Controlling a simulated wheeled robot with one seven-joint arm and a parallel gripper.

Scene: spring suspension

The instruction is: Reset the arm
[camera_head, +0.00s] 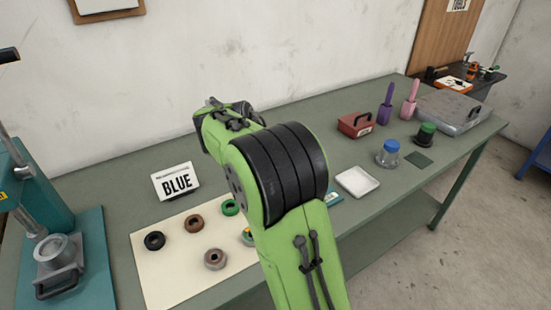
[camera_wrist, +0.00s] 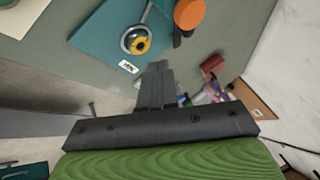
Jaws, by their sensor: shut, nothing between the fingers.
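My green arm (camera_head: 275,185) rises from the bottom of the head view and bends over the workbench (camera_head: 350,250). My gripper is hidden in the head view. In the wrist view, my gripper's dark fingers (camera_wrist: 154,88) are together with nothing between them. They point toward a teal plate (camera_wrist: 95,40) on the bench, which holds a round metal piece with a yellow ring (camera_wrist: 137,41). The fingers appear apart from the plate.
A teal press (camera_head: 45,190) stands at left. A white tray (camera_head: 357,181), blue-topped jar (camera_head: 388,153), red box (camera_head: 355,125) and metal case (camera_head: 452,110) are at right. An orange cylinder (camera_wrist: 189,14) is near the plate.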

